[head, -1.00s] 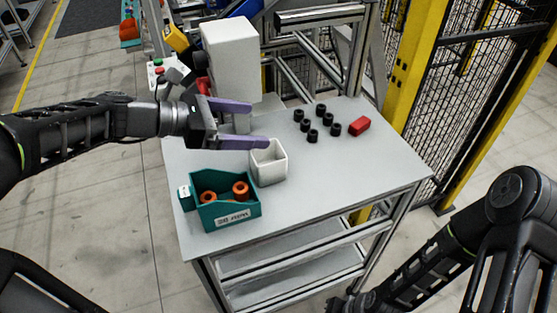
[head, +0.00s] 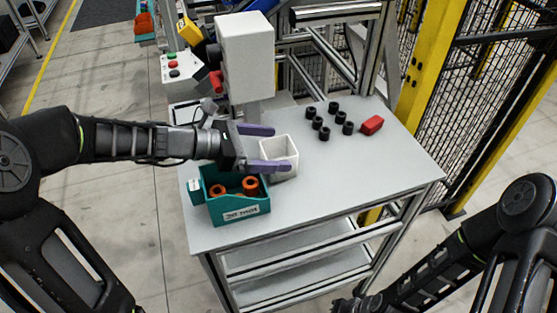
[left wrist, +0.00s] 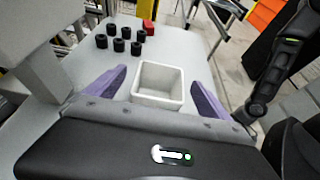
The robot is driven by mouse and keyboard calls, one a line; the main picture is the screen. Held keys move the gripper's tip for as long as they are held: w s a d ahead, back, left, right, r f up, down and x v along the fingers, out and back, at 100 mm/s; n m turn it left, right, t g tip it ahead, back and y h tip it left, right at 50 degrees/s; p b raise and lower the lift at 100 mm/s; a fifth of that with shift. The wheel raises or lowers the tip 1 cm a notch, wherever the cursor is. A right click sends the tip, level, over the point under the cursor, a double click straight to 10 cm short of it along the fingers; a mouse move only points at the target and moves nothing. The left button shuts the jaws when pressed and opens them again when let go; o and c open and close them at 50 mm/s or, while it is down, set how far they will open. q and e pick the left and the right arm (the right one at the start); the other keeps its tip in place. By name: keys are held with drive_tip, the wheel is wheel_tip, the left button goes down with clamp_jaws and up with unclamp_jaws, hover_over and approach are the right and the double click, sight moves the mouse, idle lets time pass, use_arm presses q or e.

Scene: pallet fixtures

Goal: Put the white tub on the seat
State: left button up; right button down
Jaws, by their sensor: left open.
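The white tub (head: 280,168) is an open, square, empty-looking box standing upright on the grey table top. It also shows in the left wrist view (left wrist: 158,100). My left gripper (head: 281,148) is open, with one purple finger on the far side of the tub and one on the near side. In the left wrist view the tub sits between the two fingers (left wrist: 160,77), with gaps at both sides. Whether a finger touches it I cannot tell. I cannot make out a seat for the tub. My right arm is at lower right, its fingers out of view.
A teal bin (head: 240,208) with orange rings stands close beside the tub, under my left gripper. Several black cylinders (head: 324,133) and a red block (head: 372,125) lie at the back right. A white box-shaped machine head (head: 246,55) rises behind. The table's right front is clear.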

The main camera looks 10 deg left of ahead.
sight(292, 149)
use_arm(q)
drive_tip(key=x, duration=0.5)
idle(0.3)
drive_tip(key=shift+c, duration=0.4)
drive_tip(key=c, duration=1.5)
wheel_tip(292, 149, up, 10)
drive_tip(key=shift+r+p, duration=0.1)
drive_tip(key=shift+p, duration=0.55)
drive_tip(key=shift+c, duration=0.2)
